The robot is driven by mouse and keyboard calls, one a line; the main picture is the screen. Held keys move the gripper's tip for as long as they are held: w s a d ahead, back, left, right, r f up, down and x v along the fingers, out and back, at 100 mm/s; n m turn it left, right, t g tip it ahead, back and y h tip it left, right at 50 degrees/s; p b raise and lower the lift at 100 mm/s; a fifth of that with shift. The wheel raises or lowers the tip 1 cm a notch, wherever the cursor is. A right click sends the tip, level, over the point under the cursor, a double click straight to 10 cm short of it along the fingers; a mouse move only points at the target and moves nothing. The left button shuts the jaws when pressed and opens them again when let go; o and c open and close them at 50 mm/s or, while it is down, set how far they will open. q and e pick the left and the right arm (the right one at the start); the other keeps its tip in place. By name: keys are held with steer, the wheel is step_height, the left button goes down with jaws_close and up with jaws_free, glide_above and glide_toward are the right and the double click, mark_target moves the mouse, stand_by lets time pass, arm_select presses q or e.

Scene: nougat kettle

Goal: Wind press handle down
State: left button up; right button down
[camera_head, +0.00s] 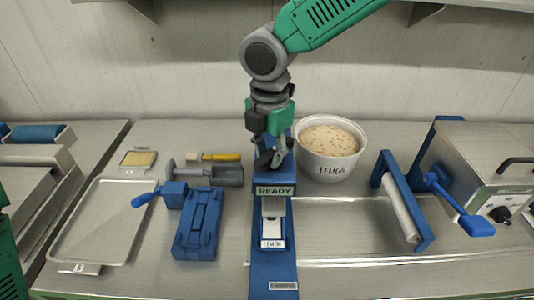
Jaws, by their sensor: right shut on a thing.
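The blue press (273,270) stands in the middle of the counter, with a "READY" plate (275,191) on its front. A small pale block with a label (272,230) sits in its channel below the plate. My right gripper (270,160) comes down from above and is shut at the top of the press, just behind the plate. It appears to be closed on the press handle, which the fingers and wrist mostly hide. My left gripper is not in view.
A white bowl labelled "LEMON" (331,150) stands close to the right of the gripper. A blue-framed roller (402,205) and a steel machine (485,165) are further right. A blue-handled device (199,225) and an empty tray (103,222) are left.

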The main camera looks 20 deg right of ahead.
steer(key=shift+f+m, duration=0.15)
steer(key=shift+m, duration=0.15)
steer(key=shift+a+m, duration=0.1)
steer(key=shift+m, duration=0.2)
steer(key=m, duration=0.3)
steer(key=shift+w+a, duration=0.1)
steer(key=shift+w, duration=0.15)
steer(key=m, duration=0.2)
steer(key=w+m, duration=0.1)
steer(key=m, duration=0.2)
steer(key=shift+m, duration=0.3)
steer(key=m, duration=0.2)
steer(key=w+m, duration=0.1)
steer(key=m, duration=0.2)
steer(key=shift+d, duration=0.2)
steer(key=m, duration=0.5)
steer(key=shift+w+d, duration=0.25)
steer(key=shift+d, duration=0.05)
